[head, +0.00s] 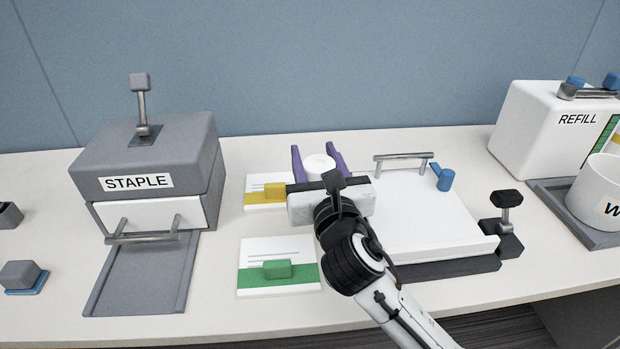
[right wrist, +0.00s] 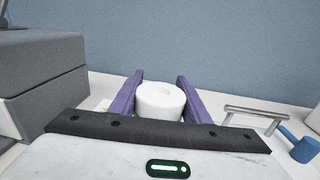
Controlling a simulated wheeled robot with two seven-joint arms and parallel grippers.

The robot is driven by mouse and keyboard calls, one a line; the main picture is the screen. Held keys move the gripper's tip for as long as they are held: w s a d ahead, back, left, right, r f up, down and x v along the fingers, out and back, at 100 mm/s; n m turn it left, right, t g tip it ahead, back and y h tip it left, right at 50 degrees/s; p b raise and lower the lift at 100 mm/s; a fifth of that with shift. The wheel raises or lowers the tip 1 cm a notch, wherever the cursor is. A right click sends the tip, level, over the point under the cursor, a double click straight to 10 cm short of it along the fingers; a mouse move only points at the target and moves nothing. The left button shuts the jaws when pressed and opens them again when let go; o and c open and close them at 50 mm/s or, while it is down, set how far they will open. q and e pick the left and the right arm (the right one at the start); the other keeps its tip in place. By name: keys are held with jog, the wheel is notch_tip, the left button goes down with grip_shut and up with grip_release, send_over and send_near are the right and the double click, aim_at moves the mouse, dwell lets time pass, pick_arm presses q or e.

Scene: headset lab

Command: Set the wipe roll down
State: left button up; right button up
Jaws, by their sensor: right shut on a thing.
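The wipe roll (head: 319,163) is a short white cylinder. It is upright between the two purple fingers of my right gripper (head: 313,148), near the back of the table. My left gripper is in neither view.
A yellow-banded card (head: 254,198) and a green-banded card (head: 279,284) lie left of my right arm. The grey STAPLE box (head: 150,165) stands further left. A white lidded tray (head: 440,222) with a handle is close on the right. The REFILL box (head: 545,130) stands far right.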

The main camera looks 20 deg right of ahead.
jog(key=shift+f+b, duration=0.7)
jog(key=shift+f, duration=1.1)
jog(key=shift+f, duration=0.2)
jog(key=o, duration=1.1)
jog(key=shift+r, duration=0.1)
